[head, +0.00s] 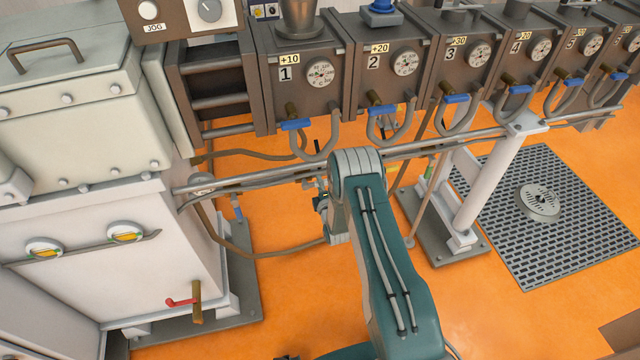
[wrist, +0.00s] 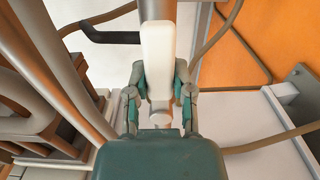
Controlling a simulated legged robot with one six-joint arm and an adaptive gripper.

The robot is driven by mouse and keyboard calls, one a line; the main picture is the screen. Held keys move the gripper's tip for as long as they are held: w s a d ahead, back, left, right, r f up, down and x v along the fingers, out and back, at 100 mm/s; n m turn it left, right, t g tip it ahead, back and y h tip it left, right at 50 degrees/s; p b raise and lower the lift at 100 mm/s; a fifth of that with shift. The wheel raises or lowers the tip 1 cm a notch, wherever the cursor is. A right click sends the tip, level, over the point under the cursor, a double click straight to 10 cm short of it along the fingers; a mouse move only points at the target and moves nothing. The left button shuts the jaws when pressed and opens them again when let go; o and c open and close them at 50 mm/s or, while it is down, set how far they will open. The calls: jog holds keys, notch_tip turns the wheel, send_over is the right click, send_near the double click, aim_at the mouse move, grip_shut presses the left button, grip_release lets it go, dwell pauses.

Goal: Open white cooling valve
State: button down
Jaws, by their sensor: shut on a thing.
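The white valve handle (wrist: 157,50) stands out long and flat in the upper middle of the wrist view. My gripper (wrist: 158,82) has one teal finger on each side of its lower part and is shut on it. The handle points away from my gripper, up the picture. The valve body under the handle is mostly hidden by my fingers and palm. In the head view my teal arm reaches toward the pipe rail and covers the white handle and most of my gripper.
A black lever (wrist: 108,37) sits just left of the handle. Thick pipes (wrist: 66,70) run close on the left. Numbered barrel sections with blue-handled valves (head: 296,124) line the back. A red-handled valve (head: 182,302) is on the white cabinet at lower left.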

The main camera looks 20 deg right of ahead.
jog(key=shift+a, duration=0.25)
jog(key=shift+c, duration=2.4)
grip_release()
jog(key=shift+s, duration=0.15)
jog(key=s, duration=1.1)
jog(key=shift+s, duration=0.3)
